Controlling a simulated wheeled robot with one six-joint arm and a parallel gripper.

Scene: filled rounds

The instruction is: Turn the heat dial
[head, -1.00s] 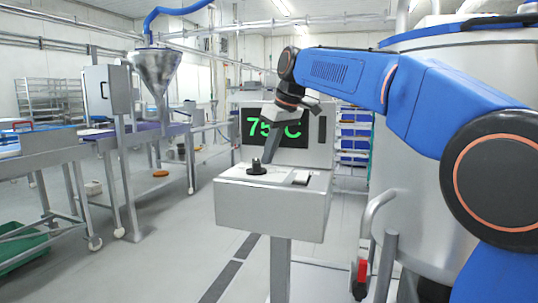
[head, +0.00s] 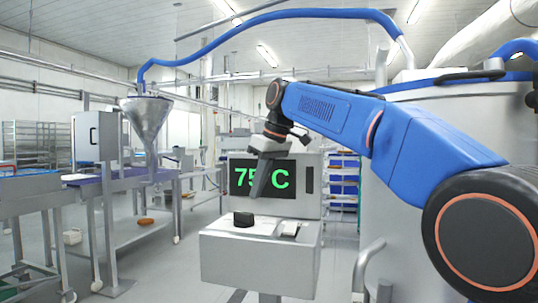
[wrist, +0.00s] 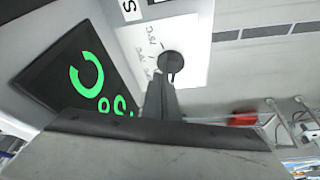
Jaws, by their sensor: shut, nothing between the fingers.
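The heat dial (head: 243,219) is a black knob on a white plate on top of the steel control box (head: 258,262). In the wrist view the dial (wrist: 171,61) sits beside handwritten marks on the plate. The display (head: 262,179) behind it reads 75 C in green. My gripper (head: 256,193) is shut and empty, pointing down just above and slightly right of the dial, apart from it. In the wrist view my fingers (wrist: 160,98) reach toward the dial and come near its lower edge.
A large steel vessel (head: 440,120) stands at the right. A steel funnel (head: 147,125) and a conveyor table (head: 120,184) stand at the left. The floor left of the control box is clear.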

